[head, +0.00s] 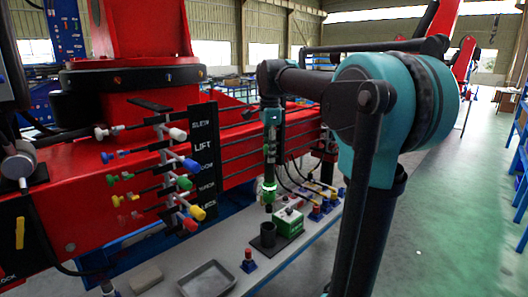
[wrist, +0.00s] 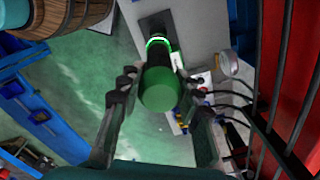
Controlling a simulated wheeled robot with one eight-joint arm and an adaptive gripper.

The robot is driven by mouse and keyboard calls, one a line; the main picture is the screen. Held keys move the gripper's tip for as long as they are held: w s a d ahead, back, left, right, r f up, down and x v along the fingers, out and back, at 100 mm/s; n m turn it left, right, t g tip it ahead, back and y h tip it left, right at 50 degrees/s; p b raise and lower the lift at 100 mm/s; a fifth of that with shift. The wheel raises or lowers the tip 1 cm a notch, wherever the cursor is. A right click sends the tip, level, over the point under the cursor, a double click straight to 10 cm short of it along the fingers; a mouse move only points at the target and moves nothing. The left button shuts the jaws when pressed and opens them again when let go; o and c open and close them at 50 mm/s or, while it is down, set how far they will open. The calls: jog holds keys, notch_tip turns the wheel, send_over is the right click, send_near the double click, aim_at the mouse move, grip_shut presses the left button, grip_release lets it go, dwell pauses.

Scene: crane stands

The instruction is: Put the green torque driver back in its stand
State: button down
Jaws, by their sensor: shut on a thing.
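The green torque driver (head: 269,190) hangs upright below my gripper (head: 269,158) in the head view, its dark lower end pointing down. In the wrist view, its round green end (wrist: 160,90) sits between the two fingers of my gripper (wrist: 162,98), which is shut on it. A dark cup-shaped stand (head: 267,239) stands on the bench, below the driver in the head view. A small gap shows between the driver's tip and the cup's rim. In the wrist view a dark square base (wrist: 152,22) lies beyond the driver; the cup itself is mostly hidden.
A green box (head: 289,222) stands just right of the stand on the grey bench (head: 233,262). A metal tray (head: 207,280) and a red-topped blue piece (head: 248,260) are nearer. Crane levers (head: 185,185) stick out at left. A wooden barrel (wrist: 70,15) shows in the wrist view.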

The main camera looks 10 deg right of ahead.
jog(key=shift+w+a, duration=0.15)
jog(key=shift+a, duration=0.05)
dwell(0.4)
send_over(268, 190)
jog(key=w, duration=0.2)
jog(key=shift+w+d+f, duration=0.1)
jog(key=shift+f, duration=1.3)
jog(key=shift+w+d+f, duration=0.1)
jog(key=shift+f, duration=1.4)
jog(key=shift+f, duration=4.55)
jog(key=c, duration=1)
grip_release()
